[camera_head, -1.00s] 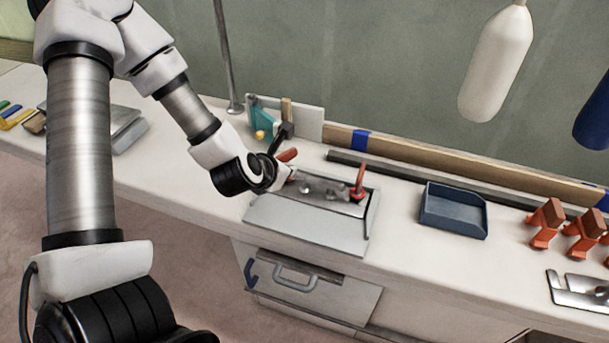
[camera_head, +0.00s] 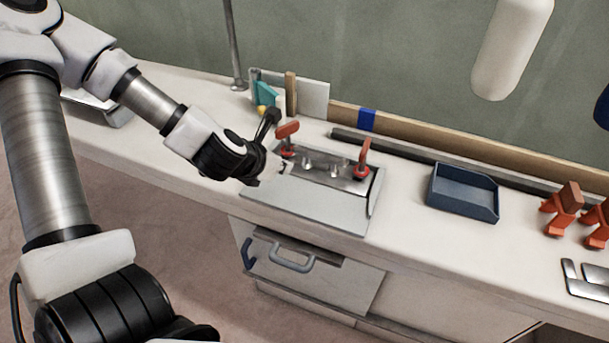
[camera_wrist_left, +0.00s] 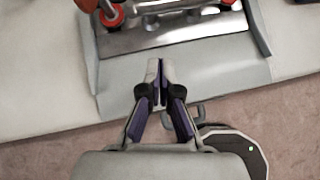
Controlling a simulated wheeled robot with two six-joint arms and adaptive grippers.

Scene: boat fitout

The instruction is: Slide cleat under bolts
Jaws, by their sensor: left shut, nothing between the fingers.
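A shiny metal plate (camera_head: 320,172) sits in a grey fixture (camera_head: 318,212), with small bolts (camera_head: 334,168) standing at it. It also shows at the top of the left wrist view (camera_wrist_left: 190,40). I cannot tell the cleat apart from this metalwork. Red-handled clamps stand at the left (camera_head: 288,132) and right (camera_head: 363,158) of the plate. My left gripper (camera_head: 284,168) is at the fixture's left end. In the left wrist view its fingers (camera_wrist_left: 158,72) are together and empty, over the pale ledge before the plate. My right gripper is not in view.
A dark blue tray (camera_head: 462,193) stands right of the fixture. Red clamps (camera_head: 563,208) and slotted metal pieces (camera_head: 588,278) lie farther right. A wooden rail (camera_head: 410,138) runs along the back. A drawer handle (camera_head: 292,258) shows below the worktop.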

